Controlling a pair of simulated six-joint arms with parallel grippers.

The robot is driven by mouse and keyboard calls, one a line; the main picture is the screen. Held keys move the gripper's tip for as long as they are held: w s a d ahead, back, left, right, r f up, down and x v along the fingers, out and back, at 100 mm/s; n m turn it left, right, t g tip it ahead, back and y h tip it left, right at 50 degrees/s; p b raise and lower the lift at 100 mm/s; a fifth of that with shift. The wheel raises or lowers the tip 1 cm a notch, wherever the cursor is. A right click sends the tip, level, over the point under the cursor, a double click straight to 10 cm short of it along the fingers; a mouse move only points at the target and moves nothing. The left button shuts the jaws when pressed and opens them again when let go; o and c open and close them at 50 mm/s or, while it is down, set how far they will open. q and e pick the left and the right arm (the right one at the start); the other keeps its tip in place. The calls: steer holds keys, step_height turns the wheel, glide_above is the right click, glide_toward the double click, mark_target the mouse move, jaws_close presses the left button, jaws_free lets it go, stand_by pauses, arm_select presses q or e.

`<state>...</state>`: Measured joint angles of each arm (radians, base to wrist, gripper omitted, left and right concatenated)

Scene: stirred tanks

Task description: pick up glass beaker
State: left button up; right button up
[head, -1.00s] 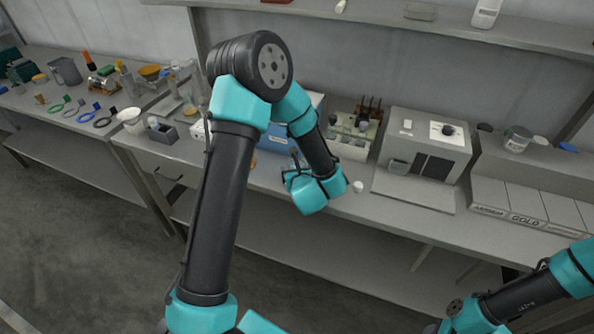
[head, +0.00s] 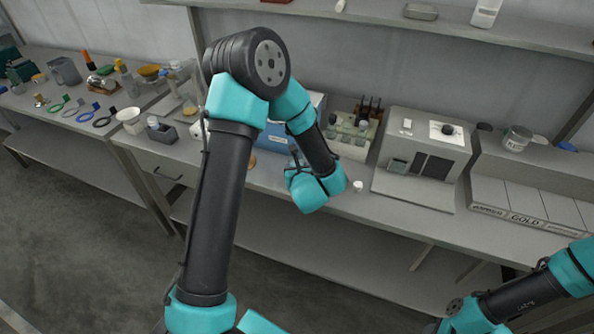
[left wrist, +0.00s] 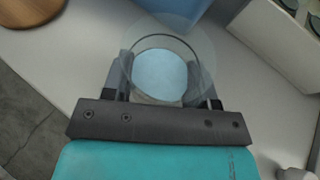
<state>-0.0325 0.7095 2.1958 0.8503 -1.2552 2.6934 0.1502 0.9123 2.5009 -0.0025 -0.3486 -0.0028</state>
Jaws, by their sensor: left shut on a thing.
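The glass beaker (left wrist: 163,48) is clear, and I look down on its round rim in the left wrist view. My left gripper (left wrist: 160,78) has one finger on each side of the beaker and is shut on it. The beaker's base and whatever is below it cannot be made out clearly. In the head view my left forearm and teal wrist hide the beaker and the fingers. My right arm shows at the bottom right of the head view, but its gripper is not in view.
A blue box (head: 275,139) stands behind my left wrist, with a bottle rack (head: 350,135) to its right. A grey oven-like device (head: 425,150) stands farther right. A round wooden piece (left wrist: 30,12) lies left of the beaker. A small white item (head: 358,186) lies near the bench edge.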

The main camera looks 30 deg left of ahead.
arm_select(q)
steer(key=shift+r, duration=0.45)
step_height(320, 180, up, 2)
steer(key=s+d+r, duration=0.1)
steer(key=s+d, duration=0.7)
steer(key=s, duration=0.5)
steer(key=shift+s+r, duration=0.2)
steer(key=shift+s, duration=0.2)
steer(key=shift+w+d, duration=0.1)
steer(key=shift+d, duration=0.05)
